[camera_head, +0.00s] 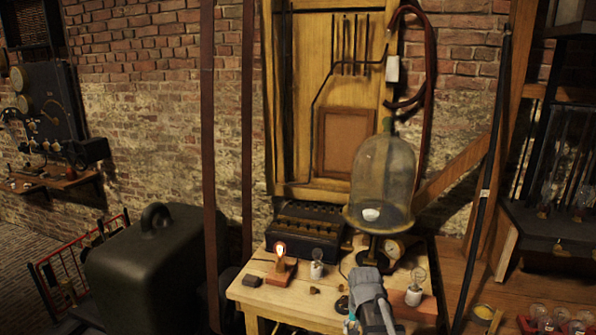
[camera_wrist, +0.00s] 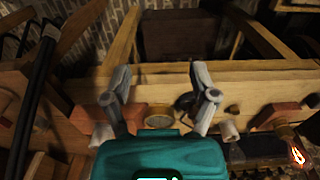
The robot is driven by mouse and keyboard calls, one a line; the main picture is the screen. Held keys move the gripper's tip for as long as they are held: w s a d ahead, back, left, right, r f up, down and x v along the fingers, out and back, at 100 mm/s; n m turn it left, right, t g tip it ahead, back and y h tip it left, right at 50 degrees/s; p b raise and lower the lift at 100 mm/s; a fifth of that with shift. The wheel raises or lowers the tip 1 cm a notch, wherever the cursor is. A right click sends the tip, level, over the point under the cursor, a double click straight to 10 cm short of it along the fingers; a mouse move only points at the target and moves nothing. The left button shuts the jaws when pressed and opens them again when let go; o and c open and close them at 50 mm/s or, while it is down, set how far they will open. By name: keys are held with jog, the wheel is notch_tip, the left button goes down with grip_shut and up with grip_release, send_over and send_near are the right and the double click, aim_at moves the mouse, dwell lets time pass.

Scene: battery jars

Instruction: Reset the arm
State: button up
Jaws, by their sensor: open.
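My gripper (camera_wrist: 160,82) shows in the wrist view with its two grey fingers spread wide apart. It is open, and nothing is held between the fingers. In the head view, my grey arm rises from the bottom edge in front of the wooden table (camera_head: 240,291), and a bit of teal shows beside it. The fingertips cannot be made out there. The wrist view looks across the wooden table edge (camera_wrist: 230,92), with a round brass-rimmed dial (camera_wrist: 160,115) behind the fingers.
On the table stand a lit bulb (camera_head: 280,252), unlit bulbs (camera_head: 317,262) (camera_head: 416,280), a black box with cells (camera_head: 305,230) and a tall glass jar (camera_head: 384,175). A dark metal case (camera_head: 150,270) stands left. More bulbs (camera_head: 560,318) sit in a tray at lower right.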

jog(key=s+f+n+b, duration=0.2)
jog(key=s+n, duration=0.1)
jog(key=s, duration=0.6)
jog(key=shift+f+n, duration=0.25)
jog(key=shift+n, duration=0.05)
